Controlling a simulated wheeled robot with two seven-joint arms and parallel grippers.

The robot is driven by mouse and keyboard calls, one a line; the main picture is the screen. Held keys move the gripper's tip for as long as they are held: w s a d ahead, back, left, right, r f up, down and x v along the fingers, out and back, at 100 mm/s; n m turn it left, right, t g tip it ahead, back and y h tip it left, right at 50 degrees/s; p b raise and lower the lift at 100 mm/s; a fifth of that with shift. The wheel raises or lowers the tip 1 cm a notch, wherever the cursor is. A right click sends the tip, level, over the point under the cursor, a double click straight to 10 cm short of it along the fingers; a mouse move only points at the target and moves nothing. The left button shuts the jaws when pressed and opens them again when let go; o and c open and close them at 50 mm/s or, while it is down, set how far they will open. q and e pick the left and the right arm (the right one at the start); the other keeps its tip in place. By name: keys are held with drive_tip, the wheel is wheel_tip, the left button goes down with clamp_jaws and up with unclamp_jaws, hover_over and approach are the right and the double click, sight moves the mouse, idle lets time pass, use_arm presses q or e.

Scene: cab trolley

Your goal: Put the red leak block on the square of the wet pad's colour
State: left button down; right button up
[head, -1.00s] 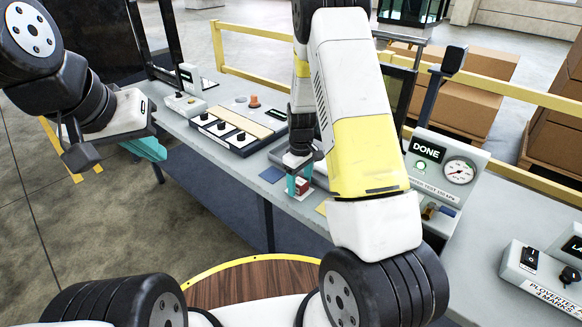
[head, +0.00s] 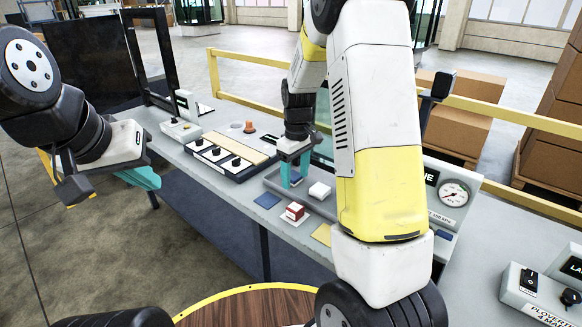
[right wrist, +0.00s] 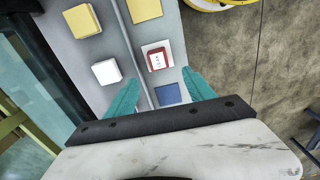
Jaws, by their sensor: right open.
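The red block (head: 295,211), with a pale marked face, sits on a white square (head: 289,219) on the bench; both also show in the right wrist view (right wrist: 157,60). A blue square (head: 267,200) lies to its left and a yellow square (head: 322,235) to its right. A white pad (head: 319,190) lies in the grey tray behind; the right wrist view also shows a yellow pad (right wrist: 82,21) there. I cannot tell which pad is wet. My right gripper (head: 293,182) is open and empty, above and behind the block. My left gripper (head: 142,178) hangs left of the bench; its opening is unclear.
A panel with black knobs (head: 215,155) stands left of the tray. A gauge box (head: 453,195) stands to the right, partly hidden by my right arm. A yellow rail (head: 240,58) runs behind the bench. The bench front around the squares is clear.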

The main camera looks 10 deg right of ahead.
drive_tip(key=s+a+r+m+t+y, duration=0.1)
drive_tip(key=s+r+m+t+y, duration=0.2)
drive_tip(key=s+r, duration=1.05)
drive_tip(key=s+a+r+m+t+h, duration=0.1)
drive_tip(key=s+r+m+t, duration=0.2)
drive_tip(key=s+r, duration=0.3)
drive_tip(key=s, duration=0.4)
drive_tip(key=shift+s+r+m, duration=0.15)
drive_tip(key=shift+m, duration=0.15)
